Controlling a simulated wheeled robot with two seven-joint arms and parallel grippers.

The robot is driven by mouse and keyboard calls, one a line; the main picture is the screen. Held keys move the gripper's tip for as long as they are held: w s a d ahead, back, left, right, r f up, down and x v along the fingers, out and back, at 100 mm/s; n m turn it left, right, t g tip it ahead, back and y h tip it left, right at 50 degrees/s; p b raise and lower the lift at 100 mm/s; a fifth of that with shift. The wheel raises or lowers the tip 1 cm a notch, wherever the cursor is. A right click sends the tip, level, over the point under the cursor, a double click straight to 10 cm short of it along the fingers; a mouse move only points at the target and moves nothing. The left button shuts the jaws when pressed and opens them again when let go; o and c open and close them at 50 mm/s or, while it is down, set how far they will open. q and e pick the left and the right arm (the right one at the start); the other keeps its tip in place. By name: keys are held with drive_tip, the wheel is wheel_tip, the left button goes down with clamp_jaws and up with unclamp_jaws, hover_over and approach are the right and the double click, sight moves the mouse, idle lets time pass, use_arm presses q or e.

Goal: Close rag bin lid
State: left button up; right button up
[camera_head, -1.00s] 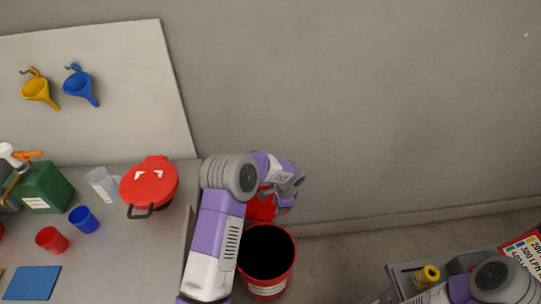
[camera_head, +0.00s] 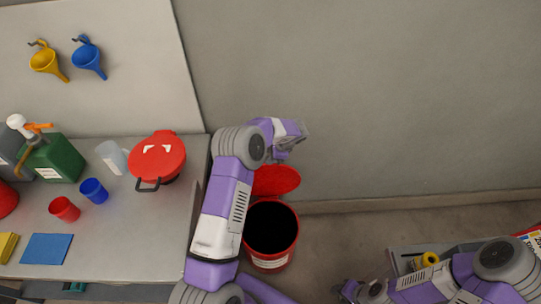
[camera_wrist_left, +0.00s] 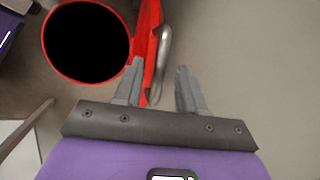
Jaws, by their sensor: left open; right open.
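The red rag bin (camera_head: 268,262) stands on the floor right of the bench, its dark mouth uncovered. Its red lid (camera_head: 277,180) stands open at the back, on the wall side. My left gripper (camera_head: 293,145) is open above and behind the lid, partly hidden by its own arm. In the left wrist view, the bin (camera_wrist_left: 45,48) is at upper left and the lid (camera_wrist_left: 148,40) shows nearly edge-on. The lid's grey handle (camera_wrist_left: 164,42) appears between the open fingers (camera_wrist_left: 160,66); contact cannot be told. My right gripper (camera_head: 348,291) is low in the head view, apart from the bin.
The metal bench (camera_head: 120,222) at left holds a red lidded pan (camera_head: 157,160), cups, a green can (camera_head: 58,160) and a blue cloth (camera_head: 46,249). A grey cart (camera_head: 398,262) with a yellow item stands at lower right. The wall is close behind the lid.

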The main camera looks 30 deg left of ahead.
use_arm(q)
clamp_jaws()
drive_tip(key=shift+d, duration=0.1)
idle(0.3)
